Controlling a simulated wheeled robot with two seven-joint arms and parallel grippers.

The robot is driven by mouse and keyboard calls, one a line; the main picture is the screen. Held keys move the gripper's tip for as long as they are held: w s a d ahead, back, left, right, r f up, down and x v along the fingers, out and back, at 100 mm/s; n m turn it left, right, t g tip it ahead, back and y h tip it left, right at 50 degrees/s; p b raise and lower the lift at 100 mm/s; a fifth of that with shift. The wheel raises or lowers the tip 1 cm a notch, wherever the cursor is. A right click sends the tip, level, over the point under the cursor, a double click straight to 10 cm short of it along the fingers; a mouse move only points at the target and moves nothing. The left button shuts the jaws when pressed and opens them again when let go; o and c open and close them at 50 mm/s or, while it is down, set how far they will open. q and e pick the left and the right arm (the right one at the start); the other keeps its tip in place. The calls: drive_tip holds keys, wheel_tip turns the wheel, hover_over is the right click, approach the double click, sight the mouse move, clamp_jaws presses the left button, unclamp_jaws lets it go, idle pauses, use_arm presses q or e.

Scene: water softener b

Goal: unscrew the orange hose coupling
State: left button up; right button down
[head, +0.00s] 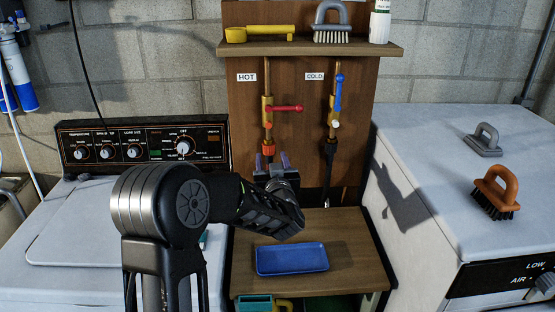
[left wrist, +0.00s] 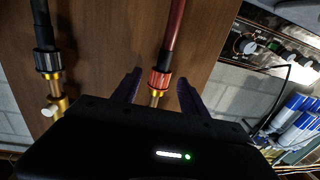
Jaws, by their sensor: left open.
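The orange hose coupling (head: 268,147) sits at the lower end of the brass pipe under the HOT label on the wooden panel. In the left wrist view the coupling (left wrist: 159,79) shows as an orange-red ribbed collar between a dark red hose and a brass fitting. My left gripper (head: 272,164) is open just below the coupling in the head view. In the wrist view its two purple fingers stand on either side of the coupling, with visible gaps. The hose below the coupling is largely hidden by the gripper in the head view. My right gripper is not in view.
A black coupling (head: 331,147) on the COLD pipe is close by on the right. The red valve lever (head: 286,108) is above. A blue tray (head: 318,258) lies on the small wooden table (head: 360,257) below. Washer and dryer flank the space.

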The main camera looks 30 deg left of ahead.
sight(271, 151)
use_arm(q)
drive_tip(key=n+g+y, duration=0.1)
drive_tip(key=w+d+n+g+y, duration=0.1)
drive_tip(key=g+y, duration=0.1)
drive_tip(key=shift+w+n, duration=0.15)
drive_tip(key=shift+n, duration=0.25)
drive_tip(key=n+g, duration=0.1)
drive_tip(key=n+g+y, duration=0.1)
drive_tip(key=g, duration=0.1)
drive_tip(key=shift+w+d, duration=0.1)
drive_tip(key=shift+w, duration=0.2)
drive_tip(key=shift+s+a, duration=0.15)
drive_tip(key=shift+a, duration=0.15)
drive_tip(key=shift+x, duration=1.35)
drive_tip(key=shift+r, duration=0.15)
drive_tip(key=shift+r+p, duration=0.3)
drive_tip(key=shift+p, duration=0.25)
drive_tip(key=shift+c, duration=0.3)
